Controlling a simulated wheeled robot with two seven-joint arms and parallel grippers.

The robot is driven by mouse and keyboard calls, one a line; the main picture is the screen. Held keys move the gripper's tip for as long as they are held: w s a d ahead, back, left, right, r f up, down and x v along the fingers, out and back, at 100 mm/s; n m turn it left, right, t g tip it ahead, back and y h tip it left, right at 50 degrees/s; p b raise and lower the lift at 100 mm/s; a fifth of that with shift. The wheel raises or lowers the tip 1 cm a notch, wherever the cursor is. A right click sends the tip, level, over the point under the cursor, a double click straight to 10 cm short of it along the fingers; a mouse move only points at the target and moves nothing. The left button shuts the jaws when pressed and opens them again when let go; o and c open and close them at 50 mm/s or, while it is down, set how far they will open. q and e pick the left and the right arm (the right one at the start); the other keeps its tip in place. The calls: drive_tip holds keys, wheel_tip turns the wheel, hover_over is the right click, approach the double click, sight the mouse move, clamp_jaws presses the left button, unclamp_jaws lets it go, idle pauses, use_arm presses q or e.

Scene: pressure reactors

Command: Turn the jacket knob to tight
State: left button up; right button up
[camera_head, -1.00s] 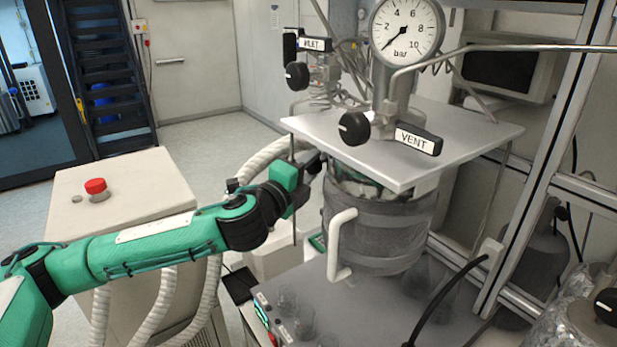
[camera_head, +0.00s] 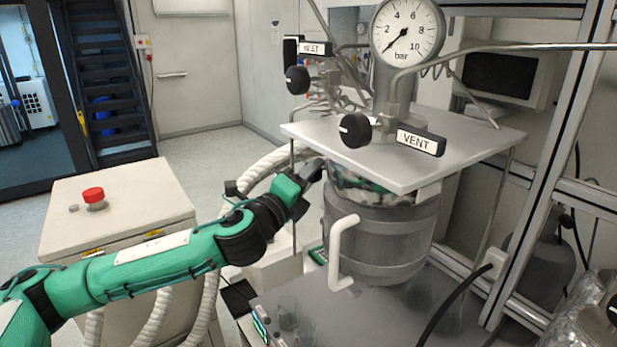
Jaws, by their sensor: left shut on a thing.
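The reactor vessel wears a grey jacket (camera_head: 392,235) under a flat metal plate. My left arm reaches in from the left. Its gripper (camera_head: 318,168) is at the upper left side of the vessel, just below the plate's left edge. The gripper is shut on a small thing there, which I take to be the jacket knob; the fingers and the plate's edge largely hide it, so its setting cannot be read. A white bent handle (camera_head: 340,250) stands in front of the jacket, below and right of the gripper. My right gripper is not in view.
The metal plate (camera_head: 460,145) lies close above the gripper. On top are the VENT valve (camera_head: 420,141), the INLET valve (camera_head: 313,48) and a gauge (camera_head: 407,32). A beige cabinet with a red button (camera_head: 93,195) stands left. Glass beakers (camera_head: 295,318) stand in front.

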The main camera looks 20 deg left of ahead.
use_arm(q)
drive_tip(key=o, duration=0.7)
drive_tip(key=shift+d, duration=0.1)
drive_tip(key=shift+f, duration=0.1)
drive_tip(key=b+v, duration=0.5)
drive_tip(key=v, duration=0.8)
drive_tip(key=shift+s, duration=0.35)
drive_tip(key=shift+f, duration=0.1)
